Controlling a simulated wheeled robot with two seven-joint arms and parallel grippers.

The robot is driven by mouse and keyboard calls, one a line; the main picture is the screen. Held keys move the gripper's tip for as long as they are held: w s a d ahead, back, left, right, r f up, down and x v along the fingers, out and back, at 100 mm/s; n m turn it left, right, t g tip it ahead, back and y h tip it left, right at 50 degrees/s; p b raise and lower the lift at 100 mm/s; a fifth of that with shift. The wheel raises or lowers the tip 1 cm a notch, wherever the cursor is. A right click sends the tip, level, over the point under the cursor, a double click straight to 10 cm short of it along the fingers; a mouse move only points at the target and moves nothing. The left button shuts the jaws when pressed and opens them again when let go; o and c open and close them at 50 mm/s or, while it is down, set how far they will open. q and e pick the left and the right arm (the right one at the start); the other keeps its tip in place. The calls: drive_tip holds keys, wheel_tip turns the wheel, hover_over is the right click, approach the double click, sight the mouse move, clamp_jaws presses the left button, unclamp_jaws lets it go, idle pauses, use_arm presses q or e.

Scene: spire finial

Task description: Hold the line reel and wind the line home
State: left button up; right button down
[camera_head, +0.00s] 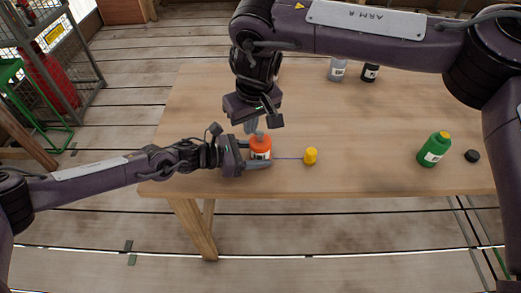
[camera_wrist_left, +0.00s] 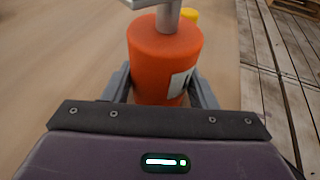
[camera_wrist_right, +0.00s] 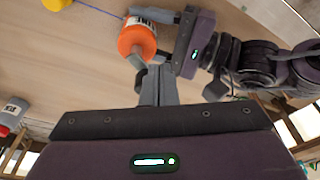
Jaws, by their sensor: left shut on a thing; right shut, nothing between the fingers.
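The orange line reel (camera_head: 261,148) stands on the table near its front edge. My left gripper (camera_head: 257,156) is shut on the reel's body from the left; in the left wrist view its fingers lie on both sides of the reel (camera_wrist_left: 165,60). A grey crank (camera_wrist_left: 168,14) rises from the reel's top. A thin blue line (camera_head: 288,158) runs right from the reel to a yellow weight (camera_head: 310,156) on the table. My right gripper (camera_head: 252,126) is shut and empty, pointing down just above the reel, close by the crank. Whether it touches the crank I cannot tell.
A green bottle with a yellow cap (camera_head: 434,149) and a black cap (camera_head: 472,156) stand at the table's right. A grey bottle (camera_head: 337,69) and a dark bottle (camera_head: 370,72) stand at the back. The wooden table (camera_head: 370,130) is clear between them.

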sight(252, 144)
drive_tip(key=shift+f, duration=1.35)
drive_tip(key=shift+w, duration=0.2)
drive_tip(key=shift+w, duration=0.55)
drive_tip(key=shift+w+a, duration=0.15)
drive_tip(key=shift+w, duration=0.95)
idle(0.7)
drive_tip(key=shift+w, duration=0.25)
drive_tip(key=shift+w+d, duration=0.3)
drive_tip(key=shift+d, duration=0.15)
drive_tip(key=shift+a, duration=0.15)
idle(0.4)
